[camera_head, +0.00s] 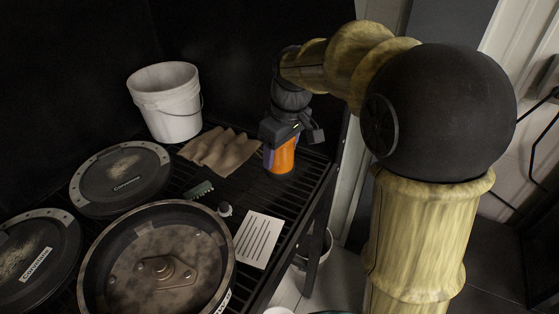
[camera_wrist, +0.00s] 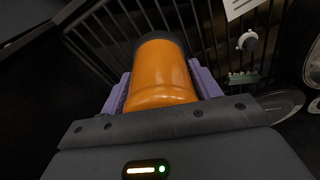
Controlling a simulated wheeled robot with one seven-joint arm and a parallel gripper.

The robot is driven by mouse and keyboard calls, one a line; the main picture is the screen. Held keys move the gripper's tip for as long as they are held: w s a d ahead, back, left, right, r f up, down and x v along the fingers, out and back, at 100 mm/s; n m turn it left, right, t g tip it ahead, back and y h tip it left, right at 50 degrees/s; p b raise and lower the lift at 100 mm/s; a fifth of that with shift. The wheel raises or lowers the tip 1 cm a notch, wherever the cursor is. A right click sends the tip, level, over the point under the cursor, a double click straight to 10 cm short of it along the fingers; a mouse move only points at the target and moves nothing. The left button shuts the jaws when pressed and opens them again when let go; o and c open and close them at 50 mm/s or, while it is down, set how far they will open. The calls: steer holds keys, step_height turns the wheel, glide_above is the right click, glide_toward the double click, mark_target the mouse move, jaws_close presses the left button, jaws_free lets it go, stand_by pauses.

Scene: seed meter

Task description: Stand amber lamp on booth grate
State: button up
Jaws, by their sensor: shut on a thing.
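The amber lamp is an orange cylinder (camera_head: 283,157) with a dark end, seen upright at the right part of the booth grate (camera_head: 288,193), a black slatted rack. My gripper (camera_head: 277,153) is shut on the lamp from above, with its purple fingers on either side. In the wrist view the lamp (camera_wrist: 161,75) fills the space between the fingers, its dark far end towards the grate bars (camera_wrist: 105,30). The lamp's lower end is close to the bars, but I cannot tell whether it touches them.
A crumpled brown cloth (camera_head: 220,151) lies just left of the lamp. A white bucket (camera_head: 167,103), a round dark pan (camera_head: 160,266), lids (camera_head: 122,178), a green brush (camera_head: 199,190), a small knob (camera_head: 225,210) and a slotted white card (camera_head: 259,240) occupy the grate. Some bars before the lamp are bare.

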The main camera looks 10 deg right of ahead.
mark_target(281, 162)
step_height(281, 162, down, 3)
steer(key=shift+r, duration=0.15)
steer(key=shift+w+f, duration=0.1)
steer(key=shift+f, duration=0.3)
steer(key=o, duration=1.1)
steer(key=shift+s, duration=0.2)
steer(key=shift+r, duration=0.6)
steer(key=r, duration=0.3)
steer(key=s+d+r, duration=0.1)
steer(key=r, duration=0.3)
steer(key=r+p, duration=0.1)
steer(key=r, duration=0.2)
steer(key=shift+s+d+r, duration=0.15)
steer(key=shift+r, duration=0.25)
